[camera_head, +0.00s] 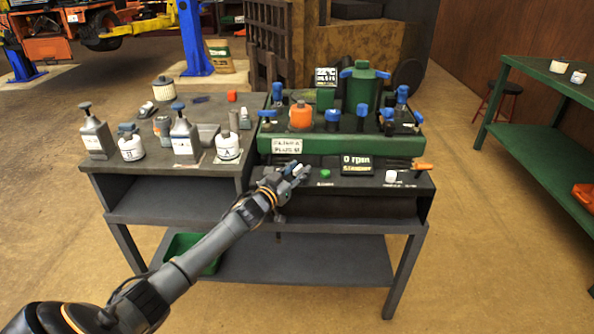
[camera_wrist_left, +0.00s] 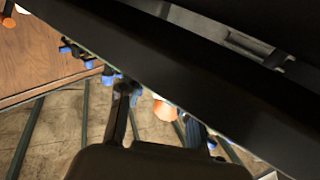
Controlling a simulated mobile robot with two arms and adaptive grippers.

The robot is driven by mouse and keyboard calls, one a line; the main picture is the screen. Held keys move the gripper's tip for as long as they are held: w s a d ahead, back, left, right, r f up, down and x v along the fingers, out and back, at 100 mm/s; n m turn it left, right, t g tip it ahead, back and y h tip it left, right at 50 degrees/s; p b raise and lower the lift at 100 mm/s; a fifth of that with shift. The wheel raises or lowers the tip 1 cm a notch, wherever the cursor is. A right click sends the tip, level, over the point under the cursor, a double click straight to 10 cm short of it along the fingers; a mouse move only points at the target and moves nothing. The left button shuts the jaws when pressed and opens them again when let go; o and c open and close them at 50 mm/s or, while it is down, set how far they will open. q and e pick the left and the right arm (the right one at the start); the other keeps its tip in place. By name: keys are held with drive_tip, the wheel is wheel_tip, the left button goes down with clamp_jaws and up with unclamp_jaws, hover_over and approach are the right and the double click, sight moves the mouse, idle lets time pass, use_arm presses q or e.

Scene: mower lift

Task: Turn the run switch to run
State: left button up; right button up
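The green test bench unit (camera_head: 340,146) stands on the right half of the grey workbench, with a dark control panel along its front. Its display (camera_head: 357,164) reads 0 rpm and Standby. The panel carries a green button (camera_head: 325,174) and a white knob (camera_head: 391,176); the lettering there is too small to read. I cannot make out which part is the run switch; it may be hidden behind my gripper. My left gripper (camera_head: 295,171) is at the panel's left end, its fingers apart and apparently empty; contact cannot be told. They also show apart in the left wrist view (camera_wrist_left: 160,115). My right gripper is out of view.
White bottles A (camera_head: 228,148) and B (camera_head: 131,148) and two grey pump cans stand on the left half of the workbench (camera_head: 190,183). An orange handle (camera_head: 425,166) sticks out at the panel's right end. A green shelf table (camera_head: 560,150) stands at right.

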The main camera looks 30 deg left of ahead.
use_arm(q)
drive_tip(key=s, duration=1.2)
idle(0.6)
